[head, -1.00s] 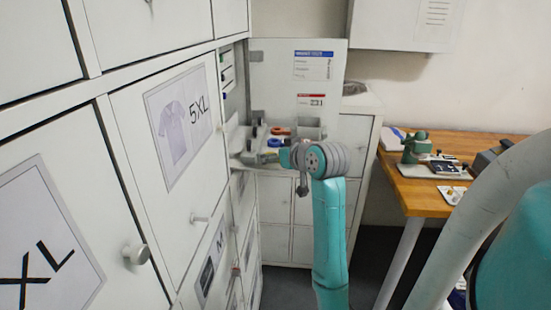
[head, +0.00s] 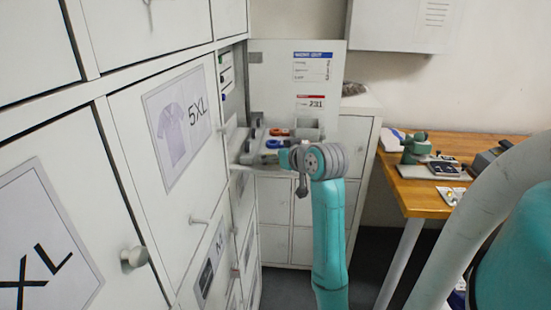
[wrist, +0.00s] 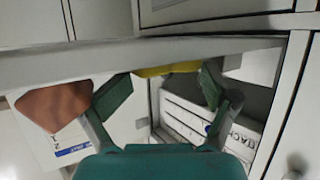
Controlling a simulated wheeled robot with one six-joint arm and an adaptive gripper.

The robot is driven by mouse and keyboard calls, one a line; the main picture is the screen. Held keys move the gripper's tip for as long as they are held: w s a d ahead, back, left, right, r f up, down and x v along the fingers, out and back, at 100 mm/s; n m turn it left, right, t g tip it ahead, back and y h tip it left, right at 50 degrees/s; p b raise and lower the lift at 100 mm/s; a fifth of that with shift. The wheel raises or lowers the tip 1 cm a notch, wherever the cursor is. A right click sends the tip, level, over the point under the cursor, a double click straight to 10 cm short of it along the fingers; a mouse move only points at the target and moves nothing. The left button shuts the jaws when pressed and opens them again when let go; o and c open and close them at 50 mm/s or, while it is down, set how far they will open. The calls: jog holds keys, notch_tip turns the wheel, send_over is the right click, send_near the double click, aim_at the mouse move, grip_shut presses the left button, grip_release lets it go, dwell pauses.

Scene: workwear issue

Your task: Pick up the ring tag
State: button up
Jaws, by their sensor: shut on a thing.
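In the wrist view my gripper (wrist: 162,90) has its two dark green fingers on either side of a yellow thing (wrist: 168,69). The fingers are closed on it, at the edge of a pale shelf or panel. Only a yellow strip shows, so I cannot tell whether it is the ring tag. In the head view my gripper (head: 288,158) is at the open locker's shelf, small and partly hidden by my wrist. An orange ring-like thing (head: 279,132) and a blue ring-like thing (head: 274,144) lie on that shelf.
An open locker door (head: 295,80) with labels stands behind the shelf. Closed lockers (head: 170,130) line the left side. A wooden table (head: 425,195) with tools is at right. In the wrist view, a brown-orange thing (wrist: 54,104) is close by the left finger.

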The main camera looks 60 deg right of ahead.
jog(key=shift+f, duration=0.4)
jog(key=shift+w+r, duration=0.1)
jog(key=shift+r, duration=0.2)
notch_tip(320, 180, up, 4)
jog(key=shift+f, duration=0.25)
grip_shut()
notch_tip(320, 180, up, 5)
jog(key=shift+f, duration=0.1)
jog(key=shift+r, duration=0.7)
jog(key=shift+o, duration=1.2)
grip_release()
